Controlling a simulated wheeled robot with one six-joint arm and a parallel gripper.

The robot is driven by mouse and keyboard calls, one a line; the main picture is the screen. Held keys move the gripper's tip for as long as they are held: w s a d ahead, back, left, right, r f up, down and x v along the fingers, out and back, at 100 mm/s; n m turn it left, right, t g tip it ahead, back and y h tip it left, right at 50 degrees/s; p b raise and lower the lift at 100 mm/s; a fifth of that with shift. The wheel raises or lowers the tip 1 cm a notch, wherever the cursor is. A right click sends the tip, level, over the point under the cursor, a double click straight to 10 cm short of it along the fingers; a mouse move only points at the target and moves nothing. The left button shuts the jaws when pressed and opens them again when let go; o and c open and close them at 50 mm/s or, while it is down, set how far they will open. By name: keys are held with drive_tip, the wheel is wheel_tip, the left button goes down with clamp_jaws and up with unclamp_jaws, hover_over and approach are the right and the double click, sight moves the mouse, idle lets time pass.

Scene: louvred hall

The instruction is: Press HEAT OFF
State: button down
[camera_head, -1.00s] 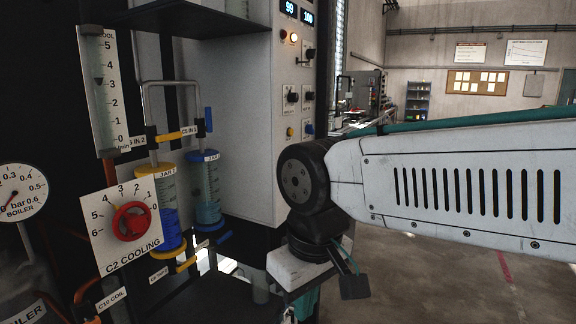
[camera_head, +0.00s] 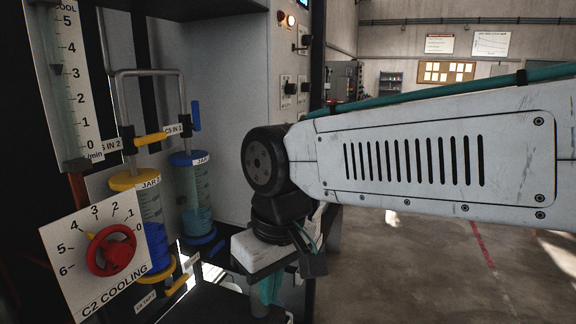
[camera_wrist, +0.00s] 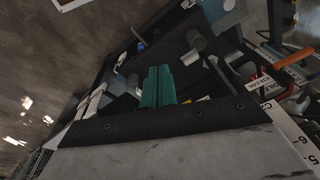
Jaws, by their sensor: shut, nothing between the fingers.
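The grey-white control panel (camera_head: 284,66) stands in the upper middle of the head view, partly behind my arm. A lit orange lamp (camera_head: 290,20) and dark knobs (camera_head: 290,88) show on it. No label reading HEAT OFF can be made out, and the lower part of the panel front is hidden by my arm. My gripper (camera_wrist: 158,87) shows in the wrist view as two teal fingers pressed together and empty. It is apart from the panel front, low in front of the cabinet.
The C2 COOLING plate with a red knob (camera_head: 111,251) is at lower left. Jars with yellow (camera_head: 137,180) and blue (camera_head: 187,158) lids stand behind it. A flow gauge (camera_head: 70,85) is at upper left. Open floor (camera_head: 440,265) lies to the right.

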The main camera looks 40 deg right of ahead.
drive_tip(key=w+d+r+m+t+y, duration=0.2)
drive_tip(key=w+d+m+y, duration=0.15)
drive_tip(key=w, duration=0.65)
drive_tip(key=w+d+r+m+t+h, duration=0.15)
drive_tip(key=w+d+m+t, duration=0.45)
drive_tip(key=w+d, duration=0.6)
drive_tip(key=s+d+m+t+h, duration=0.2)
drive_tip(key=d+m, duration=0.7)
drive_tip(key=d, duration=1.6)
drive_tip(key=h, duration=0.2)
drive_tip(key=shift+s+h, duration=0.35)
drive_tip(key=shift+h, duration=0.05)
drive_tip(key=w+a, duration=0.3)
drive_tip(key=w, duration=0.5)
drive_tip(key=shift+a, duration=0.15)
drive_tip(key=shift+w, duration=0.2)
drive_tip(key=shift+w+a, duration=0.15)
drive_tip(key=shift+w, duration=0.15)
